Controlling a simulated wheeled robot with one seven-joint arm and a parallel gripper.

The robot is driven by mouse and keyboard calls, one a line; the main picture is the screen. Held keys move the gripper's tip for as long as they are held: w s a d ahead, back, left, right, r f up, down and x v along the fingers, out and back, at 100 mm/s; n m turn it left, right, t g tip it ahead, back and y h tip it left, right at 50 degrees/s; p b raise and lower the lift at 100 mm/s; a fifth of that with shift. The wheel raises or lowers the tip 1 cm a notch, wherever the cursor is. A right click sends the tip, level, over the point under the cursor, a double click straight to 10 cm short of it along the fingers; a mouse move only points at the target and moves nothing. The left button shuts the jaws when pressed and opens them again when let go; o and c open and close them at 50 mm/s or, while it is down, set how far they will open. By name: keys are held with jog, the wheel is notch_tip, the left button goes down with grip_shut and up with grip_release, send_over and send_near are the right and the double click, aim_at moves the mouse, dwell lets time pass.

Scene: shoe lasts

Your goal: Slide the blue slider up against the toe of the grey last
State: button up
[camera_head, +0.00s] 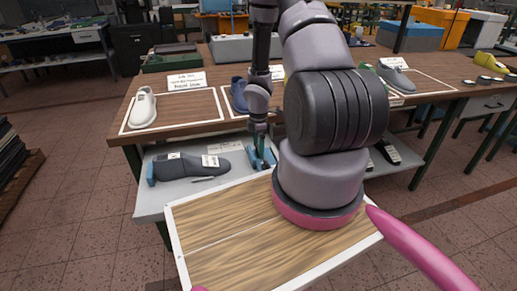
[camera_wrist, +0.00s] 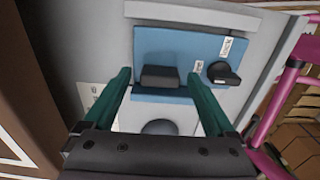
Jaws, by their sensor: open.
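The blue slider (camera_head: 262,157) is on the grey shelf below the bench. In the wrist view the blue slider (camera_wrist: 180,49) carries a dark raised block (camera_wrist: 160,77) and a black knob (camera_wrist: 222,73). The grey last (camera_head: 190,166) lies to its left in the head view, toe towards it. The rounded toe (camera_wrist: 160,127) shows between my fingers in the wrist view, with a pale gap between toe and slider. My gripper (camera_wrist: 159,73) is open, its green fingertips on either side of the dark block; contact cannot be told. In the head view my gripper (camera_head: 259,138) is over the slider.
A blue upright piece (camera_head: 151,174) is at the last's heel end. A wooden board with a white border (camera_head: 225,241) is in front of the shelf. A white shoe (camera_head: 143,108) and other shoes stand on the bench above. The bench edge overhangs the shelf behind my gripper.

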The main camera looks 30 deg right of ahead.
jog(key=shift+f, duration=0.45)
grip_shut()
jog(key=a, duration=0.2)
jog(key=w+a, duration=0.1)
jog(key=a, duration=0.5)
jog(key=shift+w, duration=0.25)
grip_release()
jog(key=shift+d+r, duration=0.1)
notch_tip(320, 180, up, 11)
